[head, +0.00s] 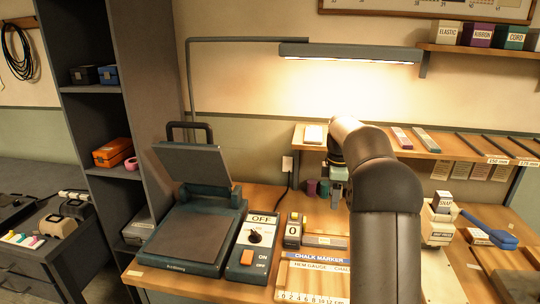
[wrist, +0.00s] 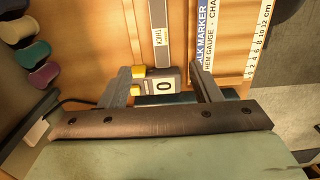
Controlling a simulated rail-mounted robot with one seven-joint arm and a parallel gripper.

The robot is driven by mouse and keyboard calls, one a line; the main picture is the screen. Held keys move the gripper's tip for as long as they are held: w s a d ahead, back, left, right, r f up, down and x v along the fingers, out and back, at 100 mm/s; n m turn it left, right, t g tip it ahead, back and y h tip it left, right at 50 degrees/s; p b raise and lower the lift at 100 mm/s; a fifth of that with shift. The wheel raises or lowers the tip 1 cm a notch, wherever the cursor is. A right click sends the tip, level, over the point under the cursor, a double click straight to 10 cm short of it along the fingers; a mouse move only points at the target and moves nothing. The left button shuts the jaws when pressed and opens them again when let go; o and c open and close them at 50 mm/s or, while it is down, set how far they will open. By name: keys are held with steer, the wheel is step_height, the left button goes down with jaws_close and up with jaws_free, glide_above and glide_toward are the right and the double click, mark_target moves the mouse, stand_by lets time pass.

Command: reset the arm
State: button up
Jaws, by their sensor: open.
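My arm rises from the bottom of the head view and bends over the bench. My gripper (wrist: 161,72) shows in the wrist view with its two fingers wide apart and nothing held between them. A small counter reading 0 (wrist: 165,88), with yellow parts, appears in the gap between the fingers; I cannot tell how far below them it is. The counter also stands on the bench in the head view (head: 293,231), left of my arm. In the head view the fingers are not clearly seen.
A press (head: 185,235) with its lid raised stands at left, beside a switch box (head: 252,245) marked OFF. A chalk marker board (head: 313,270) lies in front. A raised shelf (head: 395,150) runs behind my arm. A stamp-like block (head: 440,215) and blue-handled tool (head: 488,228) are at right.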

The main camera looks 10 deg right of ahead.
steer(key=s+a+r+m+p, duration=0.1)
steer(key=s+a+m, duration=0.2)
steer(key=s+a, duration=0.45)
steer(key=s+a+r+m, duration=0.2)
steer(key=s+a+m, duration=0.1)
steer(key=s+a, duration=0.4)
steer(key=s+a+f+m, duration=0.1)
steer(key=s+f+m, duration=0.1)
steer(key=s, duration=0.5)
steer(key=s+a+f+m+p, duration=0.1)
steer(key=s+a+f+m, duration=0.1)
steer(key=s, duration=0.5)
steer(key=s+a+f+m, duration=0.2)
steer(key=s+f+m, duration=0.1)
steer(key=s, duration=0.4)
steer(key=shift+s+a, duration=0.25)
